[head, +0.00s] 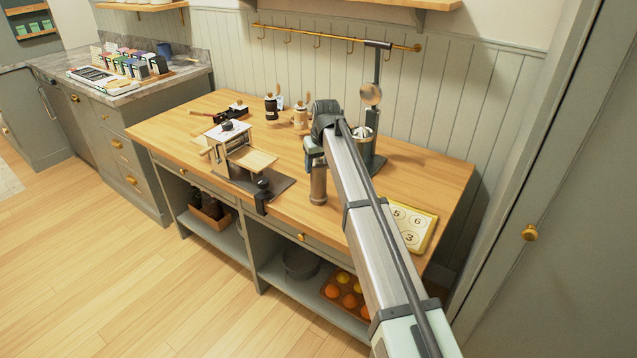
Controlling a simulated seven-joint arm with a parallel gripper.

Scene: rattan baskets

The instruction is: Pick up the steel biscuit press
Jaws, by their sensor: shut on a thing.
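The steel biscuit press looks to be the upright metal cylinder (318,187) near the front edge of the wooden worktop, right of centre. My gripper (316,160) is at its top, shut on it from above. My arm comes in from the lower right and covers part of the gripper and the area behind it. The fingertips are small and partly hidden. I cannot tell whether the cylinder's base touches the worktop.
A wooden-and-metal hand machine (240,155) stands left on the worktop (165,125). Small wooden-handled tools (300,115) stand behind. A tall dark lever press (376,140) is behind my arm. A numbered board (412,222) lies to the right. Bare wood shows between them.

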